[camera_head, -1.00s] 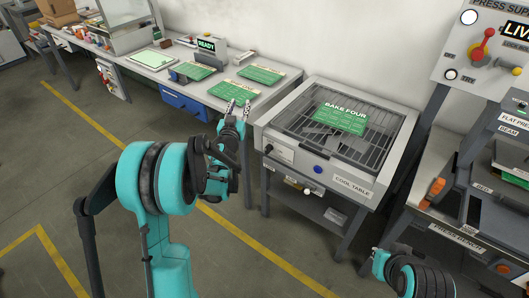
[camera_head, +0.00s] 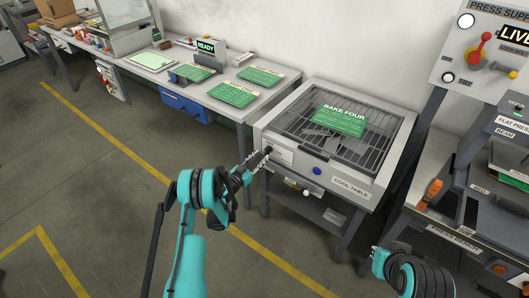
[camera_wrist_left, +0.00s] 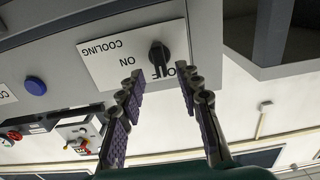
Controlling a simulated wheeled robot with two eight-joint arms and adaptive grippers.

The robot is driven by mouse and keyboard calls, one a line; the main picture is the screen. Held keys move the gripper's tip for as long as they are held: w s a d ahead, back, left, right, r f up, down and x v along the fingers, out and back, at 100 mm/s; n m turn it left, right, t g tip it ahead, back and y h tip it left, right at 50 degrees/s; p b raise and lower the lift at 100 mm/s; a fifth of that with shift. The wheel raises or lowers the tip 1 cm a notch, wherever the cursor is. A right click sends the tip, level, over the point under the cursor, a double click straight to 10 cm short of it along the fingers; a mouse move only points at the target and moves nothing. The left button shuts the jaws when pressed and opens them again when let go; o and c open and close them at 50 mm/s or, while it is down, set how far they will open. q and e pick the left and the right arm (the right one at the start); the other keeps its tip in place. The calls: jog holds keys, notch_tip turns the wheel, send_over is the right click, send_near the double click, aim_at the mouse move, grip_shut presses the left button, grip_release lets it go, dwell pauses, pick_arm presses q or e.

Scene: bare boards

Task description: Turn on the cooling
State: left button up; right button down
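The cooling switch is a black knob (camera_wrist_left: 159,58) on a white plate (camera_wrist_left: 110,50) marked COOLING, ON and OFF, upside down in the left wrist view. The plate is on the front panel of the cool table (camera_head: 350,187). My left gripper (camera_head: 258,160) is at the panel's left end. In the left wrist view, the fingers (camera_wrist_left: 162,82) are open, one on each side of the knob's lower end. I cannot tell whether they touch it. My right gripper is out of view; only part of that arm shows.
A blue button (camera_head: 317,171) sits on the same panel. A green BAKE FOUR card (camera_head: 340,119) lies over the table's grille. A workbench (camera_head: 225,88) with green cards stands to the left. A press station (camera_head: 480,190) stands to the right. The floor in front is clear.

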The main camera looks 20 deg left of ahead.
aim_at(265, 152)
pick_arm(q)
jog(key=shift+b+x, duration=0.5)
jog(key=shift+x, duration=1.5)
jog(key=shift+f, duration=0.1)
grip_shut()
